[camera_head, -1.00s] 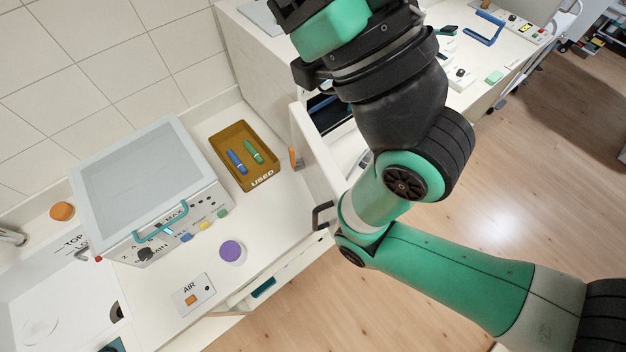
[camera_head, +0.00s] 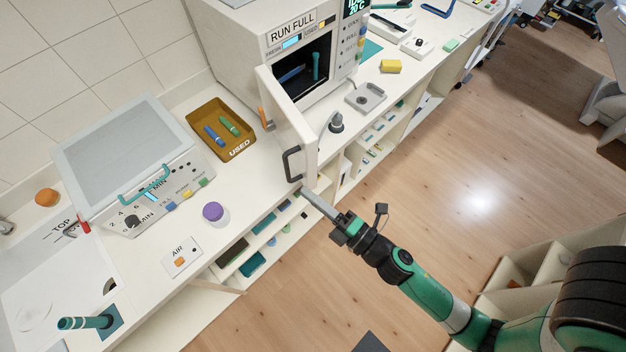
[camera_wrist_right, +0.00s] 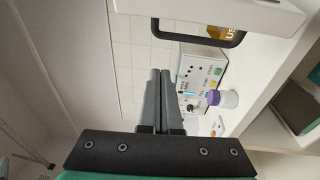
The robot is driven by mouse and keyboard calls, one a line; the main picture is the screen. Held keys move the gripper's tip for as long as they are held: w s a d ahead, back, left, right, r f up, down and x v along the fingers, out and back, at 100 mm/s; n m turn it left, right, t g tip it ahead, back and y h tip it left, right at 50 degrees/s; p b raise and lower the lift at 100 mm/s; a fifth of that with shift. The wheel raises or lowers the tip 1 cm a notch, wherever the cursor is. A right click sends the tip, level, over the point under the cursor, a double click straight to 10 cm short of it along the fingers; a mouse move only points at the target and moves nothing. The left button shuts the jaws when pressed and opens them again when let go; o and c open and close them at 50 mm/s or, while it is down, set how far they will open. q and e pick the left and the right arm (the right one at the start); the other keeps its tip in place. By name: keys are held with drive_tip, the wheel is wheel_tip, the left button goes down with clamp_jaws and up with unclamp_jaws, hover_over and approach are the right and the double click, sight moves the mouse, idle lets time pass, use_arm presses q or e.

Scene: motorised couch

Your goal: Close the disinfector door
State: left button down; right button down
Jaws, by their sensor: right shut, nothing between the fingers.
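The disinfector (camera_head: 244,42) is a white cabinet at the top of the head view, with a dark open chamber holding blue and teal items. Its white door (camera_head: 300,128) stands open, swung out over the counter edge. The door carries a black handle (camera_head: 289,164). My right gripper (camera_head: 306,192) is shut and empty, just below the door's outer end near the handle. In the right wrist view the closed fingers (camera_wrist_right: 160,74) point toward the door (camera_wrist_right: 205,12) and its handle (camera_wrist_right: 235,41), with a visible gap to the handle. My left gripper is not in view.
A brown USED tray (camera_head: 197,142) with two pens, a grey-lidded box (camera_head: 125,145) and a purple-capped jar (camera_head: 214,213) stand on the counter left of the door.

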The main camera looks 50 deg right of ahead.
sight(307, 176)
drive_tip(key=s+f+g, duration=0.1)
drive_tip(key=s+f, duration=0.2)
drive_tip(key=f, duration=0.1)
drive_tip(key=w+d+p, duration=0.1)
drive_tip(key=w, duration=0.2)
drive_tip(key=w+d+p, duration=0.3)
drive_tip(key=w+d, duration=0.1)
drive_tip(key=w, duration=0.1)
drive_tip(key=shift+w+d+r, duration=0.2)
drive_tip(key=shift+w, duration=0.1)
drive_tip(key=shift+s, duration=0.1)
